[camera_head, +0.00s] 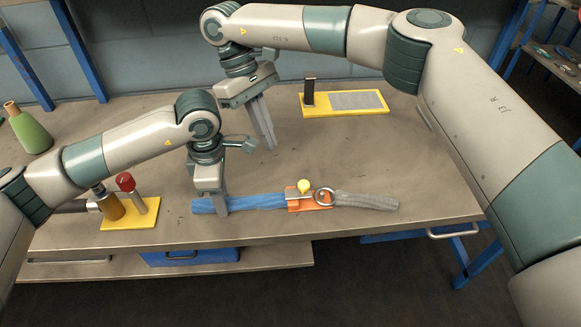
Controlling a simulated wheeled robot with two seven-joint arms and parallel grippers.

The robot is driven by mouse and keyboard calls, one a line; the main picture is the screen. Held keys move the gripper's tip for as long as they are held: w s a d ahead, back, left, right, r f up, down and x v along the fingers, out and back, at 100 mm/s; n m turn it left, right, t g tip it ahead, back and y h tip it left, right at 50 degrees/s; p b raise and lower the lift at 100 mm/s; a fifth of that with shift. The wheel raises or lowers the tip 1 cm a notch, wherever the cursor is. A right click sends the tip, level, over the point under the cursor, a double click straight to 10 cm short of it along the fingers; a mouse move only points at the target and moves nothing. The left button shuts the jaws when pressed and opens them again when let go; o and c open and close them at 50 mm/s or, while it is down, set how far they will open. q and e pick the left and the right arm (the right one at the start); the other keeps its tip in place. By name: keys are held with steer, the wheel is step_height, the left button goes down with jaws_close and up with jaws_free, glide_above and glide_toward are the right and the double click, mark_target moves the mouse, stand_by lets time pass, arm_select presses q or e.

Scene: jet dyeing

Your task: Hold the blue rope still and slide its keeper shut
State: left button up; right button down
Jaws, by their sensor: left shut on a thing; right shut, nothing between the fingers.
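The blue rope (258,201) lies along the front of the table. Its right end meets an orange piece (311,206) with a small metal part and a yellow knob (305,186), which appears to be the keeper. Whether the keeper is open is too small to tell.
A yellow plate with a grey pad and dark post (344,101) lies at the back. Another yellow plate (130,215) holds a red-knobbed post (126,182) and a brown cylinder at the front left. The table's right side (430,185) is clear.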

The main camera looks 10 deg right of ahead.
mark_target(298, 189)
steer(key=x, duration=0.6)
steer(key=shift+f, duration=0.2)
steer(key=shift+s+d+f, duration=0.2)
steer(key=shift+s+d, duration=0.7)
steer(key=shift+d, duration=0.1)
steer(key=shift+s+d, duration=0.55)
steer(key=shift+d, duration=2.15)
steer(key=shift+a, duration=0.15)
